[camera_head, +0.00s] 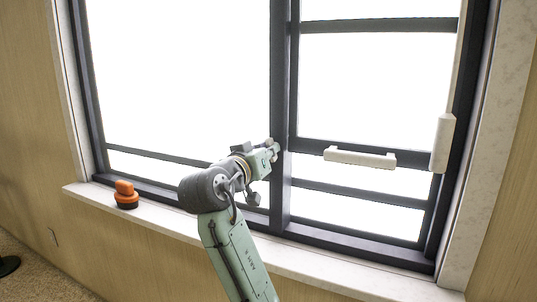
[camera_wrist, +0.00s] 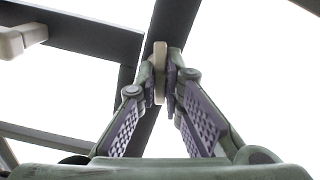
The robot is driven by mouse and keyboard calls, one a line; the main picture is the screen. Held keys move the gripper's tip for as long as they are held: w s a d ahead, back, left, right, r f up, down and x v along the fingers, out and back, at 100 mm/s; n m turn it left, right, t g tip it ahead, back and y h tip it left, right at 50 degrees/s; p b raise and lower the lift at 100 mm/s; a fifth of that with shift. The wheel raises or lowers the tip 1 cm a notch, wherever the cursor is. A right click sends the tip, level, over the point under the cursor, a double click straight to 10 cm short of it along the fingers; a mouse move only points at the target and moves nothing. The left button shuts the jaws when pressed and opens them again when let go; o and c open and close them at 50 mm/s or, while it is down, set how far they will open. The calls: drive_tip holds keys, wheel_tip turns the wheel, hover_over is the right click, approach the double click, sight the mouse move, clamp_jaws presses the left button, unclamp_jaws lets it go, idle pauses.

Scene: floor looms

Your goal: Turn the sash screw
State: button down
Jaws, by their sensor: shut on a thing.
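The sash screw (camera_wrist: 160,55) is a flat cream piece on the dark middle post of the window, seen in the wrist view. My gripper (camera_wrist: 160,80) is shut on it, with one finger pad on each side. In the head view my gripper (camera_head: 272,150) is at the middle post (camera_head: 281,190), and the screw is hidden or too small to tell there. The dark-framed sash (camera_head: 375,25) stands to the right of that post, with its lower rail well above the sill.
A cream bar handle (camera_head: 359,157) is on the sash's lower rail, and a cream upright piece (camera_head: 442,143) is on the right frame. An orange and black object (camera_head: 126,195) stands on the pale sill (camera_head: 340,272) at the left. The sill's right part is clear.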

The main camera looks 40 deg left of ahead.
drive_tip(key=shift+w+m+b, duration=0.1)
drive_tip(key=shift+m+b, duration=3.2)
drive_tip(key=shift+m, duration=7.2)
drive_tip(key=shift+r, duration=0.1)
drive_tip(key=c, duration=1.7)
unclamp_jaws()
drive_tip(key=v, duration=1.2)
drive_tip(key=shift+f, duration=0.25)
